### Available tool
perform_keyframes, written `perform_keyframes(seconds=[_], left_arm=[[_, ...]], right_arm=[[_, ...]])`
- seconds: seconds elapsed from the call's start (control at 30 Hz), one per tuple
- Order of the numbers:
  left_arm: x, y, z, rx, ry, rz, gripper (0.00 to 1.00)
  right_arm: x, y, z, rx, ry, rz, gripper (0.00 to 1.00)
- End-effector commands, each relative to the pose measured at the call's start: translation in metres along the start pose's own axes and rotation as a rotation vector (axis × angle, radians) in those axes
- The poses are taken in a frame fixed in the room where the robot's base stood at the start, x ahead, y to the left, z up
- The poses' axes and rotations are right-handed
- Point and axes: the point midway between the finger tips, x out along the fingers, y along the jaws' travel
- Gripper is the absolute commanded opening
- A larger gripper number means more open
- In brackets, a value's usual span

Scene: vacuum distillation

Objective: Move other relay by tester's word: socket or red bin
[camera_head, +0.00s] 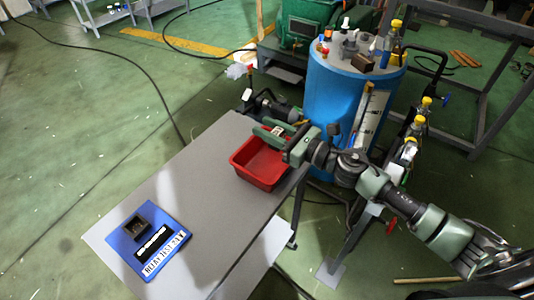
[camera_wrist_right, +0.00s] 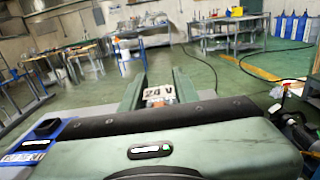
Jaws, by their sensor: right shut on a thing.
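The blue tester board (camera_head: 174,222) lies at the near left of the grey table, with a black square socket (camera_head: 136,228) and a dark strip (camera_head: 152,243) of white marks that I cannot read. The board also shows at the lower left of the right wrist view (camera_wrist_right: 58,127). The red bin (camera_head: 262,180) stands at the table's far right end. My right gripper (camera_head: 271,131) is shut on a relay (camera_wrist_right: 159,95) labelled "24 V", above the bin's back edge. The part of the bin's inside that shows is bare. My left gripper is not in view.
The grey table (camera_head: 200,190) is clear between tester and bin. A blue drum (camera_head: 335,98) with bottles and small items on top stands behind the bin. A green machine (camera_head: 300,22) and a metal frame (camera_head: 490,85) stand farther back. Cables lie on the floor.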

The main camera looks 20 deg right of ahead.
Motion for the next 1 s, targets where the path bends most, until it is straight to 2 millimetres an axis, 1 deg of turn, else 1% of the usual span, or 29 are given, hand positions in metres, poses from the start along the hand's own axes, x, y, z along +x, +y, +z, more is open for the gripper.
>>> perform_keyframes(seconds=[0.03, 0.1, 0.27, 0.5, 0.6, 0.83, 1.0], left_arm=[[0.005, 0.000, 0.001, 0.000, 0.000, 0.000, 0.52], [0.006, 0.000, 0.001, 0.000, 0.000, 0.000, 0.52], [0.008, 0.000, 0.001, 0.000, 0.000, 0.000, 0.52], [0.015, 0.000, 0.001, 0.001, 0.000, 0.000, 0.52], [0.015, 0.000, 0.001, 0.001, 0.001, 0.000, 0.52], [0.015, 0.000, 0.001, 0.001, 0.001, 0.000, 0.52], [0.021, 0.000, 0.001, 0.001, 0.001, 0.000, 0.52]], right_arm=[[0.000, 0.000, -0.013, 0.006, -0.001, -0.003, 0.00], [0.000, 0.000, -0.023, 0.004, -0.001, -0.002, 0.00], [0.000, 0.000, -0.034, 0.002, -0.001, -0.001, 0.00], [0.001, 0.000, -0.068, 0.004, -0.001, -0.002, 0.00], [0.000, 0.000, -0.074, 0.001, -0.002, 0.000, 0.00], [0.000, 0.000, -0.074, -0.001, -0.002, 0.000, 0.00], [0.000, 0.000, -0.079, -0.001, -0.001, 0.000, 0.00]])
